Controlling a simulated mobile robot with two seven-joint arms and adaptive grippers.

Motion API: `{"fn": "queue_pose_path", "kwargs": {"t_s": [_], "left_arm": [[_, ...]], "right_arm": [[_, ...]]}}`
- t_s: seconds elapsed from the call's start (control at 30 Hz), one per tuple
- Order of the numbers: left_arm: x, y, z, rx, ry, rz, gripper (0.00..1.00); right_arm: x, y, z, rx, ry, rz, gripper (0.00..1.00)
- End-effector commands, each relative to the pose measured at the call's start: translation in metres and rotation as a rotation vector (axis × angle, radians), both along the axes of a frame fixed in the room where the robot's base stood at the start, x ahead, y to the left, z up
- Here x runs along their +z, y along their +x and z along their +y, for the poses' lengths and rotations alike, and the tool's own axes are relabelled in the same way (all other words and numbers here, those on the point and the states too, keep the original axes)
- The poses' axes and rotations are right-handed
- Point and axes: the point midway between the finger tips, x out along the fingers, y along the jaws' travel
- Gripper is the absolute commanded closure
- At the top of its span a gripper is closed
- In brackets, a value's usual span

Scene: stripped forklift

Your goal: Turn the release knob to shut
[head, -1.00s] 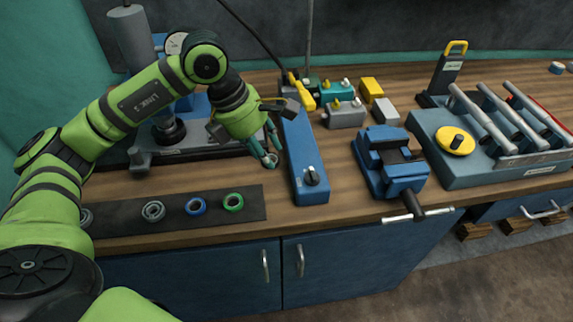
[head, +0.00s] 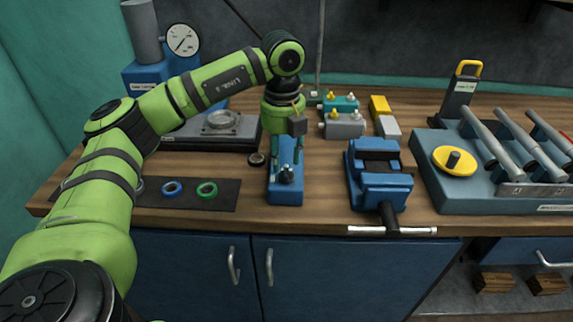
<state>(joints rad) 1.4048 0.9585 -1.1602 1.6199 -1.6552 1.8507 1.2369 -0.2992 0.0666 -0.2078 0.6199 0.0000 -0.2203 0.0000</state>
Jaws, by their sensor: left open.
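The release knob (head: 287,174) is a small dark knob on the near end of the long blue pump body (head: 285,195), which lies on the wooden bench. My left gripper (head: 286,169) points down over this end of the pump. Its fingers are open, one on each side of the knob. I cannot tell whether they touch it. The knob's pointing direction is too small to read, and my gripper hides most of the pump behind it. My right gripper is not in view.
A blue vise (head: 379,190) with a front handle stands right of the pump. A mat (head: 226,194) with rings lies to the left. Behind are small grey and teal valve blocks (head: 344,126) and a gauge press (head: 182,40). A tray with a yellow disc (head: 447,160) stands at right.

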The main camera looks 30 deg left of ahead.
Motion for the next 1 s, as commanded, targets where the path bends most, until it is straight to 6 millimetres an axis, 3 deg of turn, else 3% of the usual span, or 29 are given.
{"fn": "queue_pose_path", "kwargs": {"t_s": [0.23, 0.53, 0.57, 0.6, 0.67, 1.0], "left_arm": [[-0.027, 0.000, 0.000, -0.002, 0.000, 0.000, 0.59], [-0.032, 0.000, 0.000, -0.003, -0.001, -0.002, 0.59], [-0.032, 0.000, 0.000, -0.003, -0.001, -0.002, 0.63], [-0.032, 0.000, 0.000, -0.003, -0.001, -0.002, 0.79], [-0.032, 0.000, 0.000, -0.004, -0.001, -0.002, 1.00], [-0.033, 0.000, -0.001, -0.061, -0.001, -0.002, 1.00]], "right_arm": [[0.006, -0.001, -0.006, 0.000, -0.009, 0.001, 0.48], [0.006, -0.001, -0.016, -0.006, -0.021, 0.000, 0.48], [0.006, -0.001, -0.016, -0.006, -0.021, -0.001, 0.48], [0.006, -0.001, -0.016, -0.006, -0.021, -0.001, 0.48], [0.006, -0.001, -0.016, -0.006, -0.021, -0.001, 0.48], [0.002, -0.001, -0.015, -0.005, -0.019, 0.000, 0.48]]}}
